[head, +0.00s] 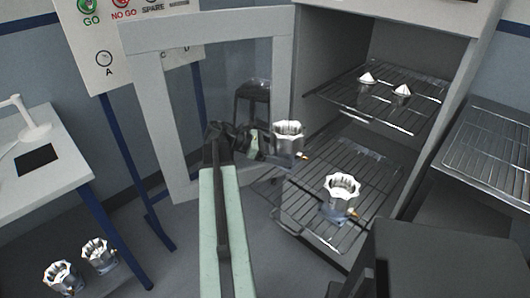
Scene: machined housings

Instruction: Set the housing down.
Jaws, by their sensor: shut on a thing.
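My gripper (265,143), at the end of my pale green arm, is shut on a silver housing (288,136) with a scalloped rim and a small brass fitting low on its right. The held housing looks upright, in front of the open cabinet beside the door's inner edge. Whether it is above or touching anything below is hard to tell. A second, similar housing (341,190) stands upright on the lower wire rack (370,166), to the right of and nearer than the held one. The jaws are dark and partly hidden by the arm.
The cabinet's windowed door (150,110) stands open at left. Another wire rack (495,145) is at right. Two more housings (60,277) stand low at left, below a white table (50,195). The lower rack's back is clear.

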